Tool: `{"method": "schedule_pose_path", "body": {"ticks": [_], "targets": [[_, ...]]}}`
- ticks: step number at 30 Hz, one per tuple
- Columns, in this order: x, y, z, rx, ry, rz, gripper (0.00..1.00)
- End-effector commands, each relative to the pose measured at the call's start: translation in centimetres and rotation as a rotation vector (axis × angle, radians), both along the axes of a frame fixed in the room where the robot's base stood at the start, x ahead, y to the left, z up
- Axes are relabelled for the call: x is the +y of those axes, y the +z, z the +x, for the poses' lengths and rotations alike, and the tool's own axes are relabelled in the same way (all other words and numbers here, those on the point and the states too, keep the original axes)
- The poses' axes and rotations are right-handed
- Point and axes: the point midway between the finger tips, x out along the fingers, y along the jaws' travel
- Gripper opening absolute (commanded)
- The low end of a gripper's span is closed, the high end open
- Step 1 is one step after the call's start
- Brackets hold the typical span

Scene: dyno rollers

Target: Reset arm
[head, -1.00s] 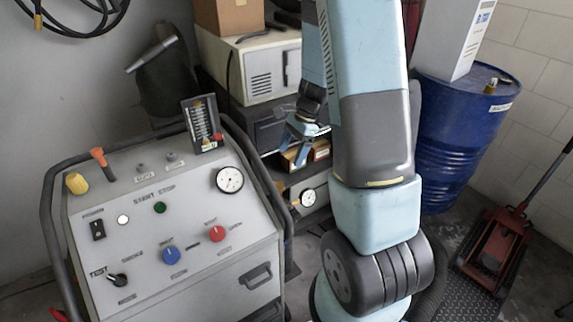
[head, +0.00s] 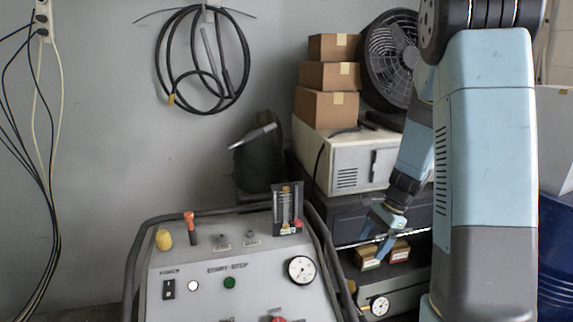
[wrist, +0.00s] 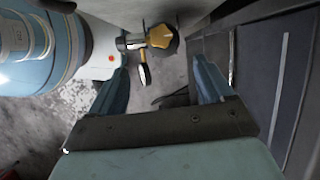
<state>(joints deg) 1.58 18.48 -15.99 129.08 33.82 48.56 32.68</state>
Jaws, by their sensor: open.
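My gripper (head: 376,246) hangs pointing down at the end of my blue arm in the head view, right of the grey control console. In the wrist view my gripper (wrist: 160,85) shows its two blue fingers spread apart with nothing between them. Beyond the fingertips lie the grey floor and part of my own blue body at the left. My upper arm fills the right side of the head view and hides part of the shelves and blue drum.
The console (head: 190,275) with knobs and a gauge stands in front. Behind my gripper are shelves with small boxes (head: 398,252), a beige unit (head: 350,165), stacked cardboard boxes (head: 327,108) and a fan (head: 385,60). A blue drum (head: 556,240) is at the right. A coiled hose hangs on the wall.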

Motion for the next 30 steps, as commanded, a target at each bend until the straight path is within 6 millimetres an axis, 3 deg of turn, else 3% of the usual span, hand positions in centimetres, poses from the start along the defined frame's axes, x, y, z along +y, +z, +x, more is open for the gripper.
{"method": "schedule_pose_path", "body": {"ticks": [12,30], "targets": [[2.2,8.0,-2.9,-0.19,0.276,-0.043,0.8],[4.2,17.0,-9.2,-0.438,0.668,-0.186,0.8]]}}
